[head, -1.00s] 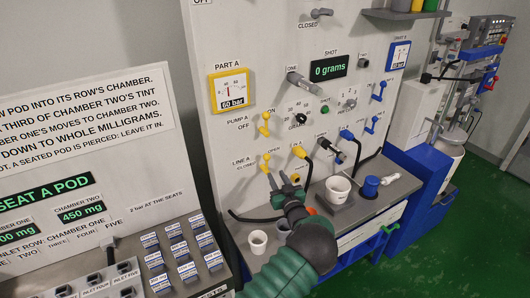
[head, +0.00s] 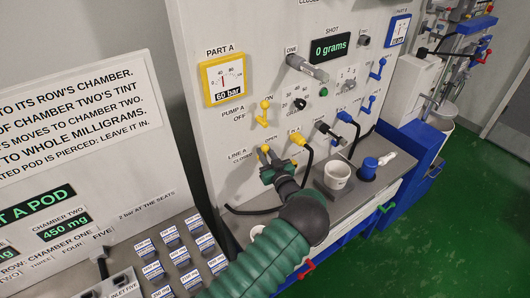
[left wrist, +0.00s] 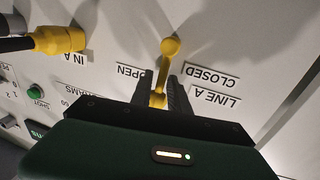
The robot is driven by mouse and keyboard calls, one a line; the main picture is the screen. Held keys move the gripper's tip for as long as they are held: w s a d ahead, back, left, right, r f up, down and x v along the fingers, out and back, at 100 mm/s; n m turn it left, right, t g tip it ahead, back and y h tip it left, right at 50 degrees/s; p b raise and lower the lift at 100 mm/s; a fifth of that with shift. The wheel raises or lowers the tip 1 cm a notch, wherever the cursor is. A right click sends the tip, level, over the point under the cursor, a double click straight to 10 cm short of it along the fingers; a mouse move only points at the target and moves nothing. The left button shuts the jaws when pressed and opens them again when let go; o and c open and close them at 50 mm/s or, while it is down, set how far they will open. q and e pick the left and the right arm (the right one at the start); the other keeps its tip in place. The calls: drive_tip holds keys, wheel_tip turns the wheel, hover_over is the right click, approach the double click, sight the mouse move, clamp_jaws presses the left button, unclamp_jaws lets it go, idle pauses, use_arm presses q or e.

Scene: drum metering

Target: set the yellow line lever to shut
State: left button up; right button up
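The yellow line A lever (head: 265,149) is on the upright panel, with its round knob showing just above my left gripper (head: 272,163). In the left wrist view, which is upside down, the lever (left wrist: 170,48) stands between the two dark fingers of my gripper (left wrist: 161,88). The fingers are apart, one on each side of the shaft, with a narrow gap; I cannot tell whether either touches it. The OPEN label (left wrist: 131,71) and CLOSED label (left wrist: 204,75) lie on opposite sides of the lever. Its lower part is partly hidden by the gripper. My right gripper is not in view.
The yellow pump A lever (head: 264,112) is above on the same panel. A yellow hose fitting (head: 298,139) is close at the right. Labelled pods (head: 180,257) sit at lower left.

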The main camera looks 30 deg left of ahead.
use_arm(q)
clamp_jaws()
drive_tip(key=shift+w+a, duration=0.15)
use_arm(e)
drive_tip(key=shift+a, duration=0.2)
